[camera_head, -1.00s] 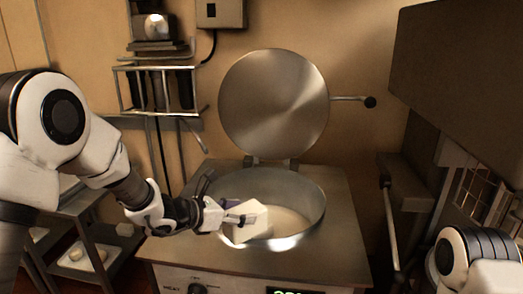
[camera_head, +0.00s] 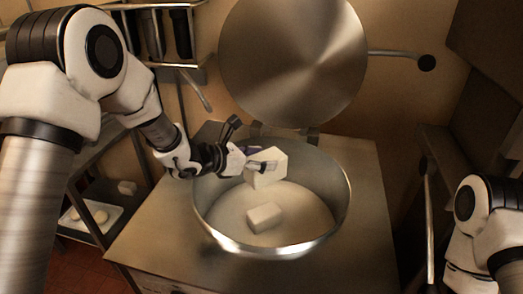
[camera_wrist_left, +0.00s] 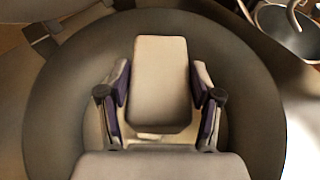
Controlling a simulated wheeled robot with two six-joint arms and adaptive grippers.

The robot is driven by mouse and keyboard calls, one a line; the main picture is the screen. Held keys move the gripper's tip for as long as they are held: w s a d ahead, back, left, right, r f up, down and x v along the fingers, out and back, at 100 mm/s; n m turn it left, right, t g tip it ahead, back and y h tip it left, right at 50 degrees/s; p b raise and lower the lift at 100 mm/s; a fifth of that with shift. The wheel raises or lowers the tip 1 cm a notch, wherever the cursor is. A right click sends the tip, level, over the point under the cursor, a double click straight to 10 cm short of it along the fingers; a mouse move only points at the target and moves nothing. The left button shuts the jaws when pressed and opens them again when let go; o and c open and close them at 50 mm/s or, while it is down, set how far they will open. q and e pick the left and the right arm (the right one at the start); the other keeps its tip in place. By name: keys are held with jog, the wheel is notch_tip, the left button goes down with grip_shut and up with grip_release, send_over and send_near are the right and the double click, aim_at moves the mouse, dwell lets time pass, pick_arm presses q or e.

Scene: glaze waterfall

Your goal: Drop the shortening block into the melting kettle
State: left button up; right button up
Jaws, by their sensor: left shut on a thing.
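My left gripper (camera_head: 252,164) is shut on a pale shortening block (camera_head: 268,167), held over the left and back part of the melting kettle (camera_head: 343,197). In the left wrist view the block (camera_wrist_left: 161,85) sits between the two fingers of the gripper (camera_wrist_left: 160,100), with the round kettle wall (camera_wrist_left: 55,100) around it. The kettle is open. A second pale block (camera_head: 264,217) lies inside on the whitish kettle contents. My right arm shows at the right edge of the head view, but its gripper is out of view.
The round metal lid (camera_head: 292,60) stands raised behind the kettle, its handle (camera_head: 426,63) sticking out right. A tray (camera_head: 90,217) with pale pieces sits on a lower shelf at left. A wire rack (camera_head: 165,35) hangs on the back wall. The stove top right of the kettle is clear.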

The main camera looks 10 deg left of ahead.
pick_arm(q)
jog(key=shift+f, duration=0.65)
jog(key=o, duration=1.6)
jog(key=shift+o, duration=0.2)
jog(key=shift+w+f, duration=0.1)
jog(key=shift+w, duration=0.05)
pick_arm(e)
jog(key=shift+w+f, duration=0.15)
jog(key=shift+f, duration=0.15)
pick_arm(q)
jog(key=v, duration=1.2)
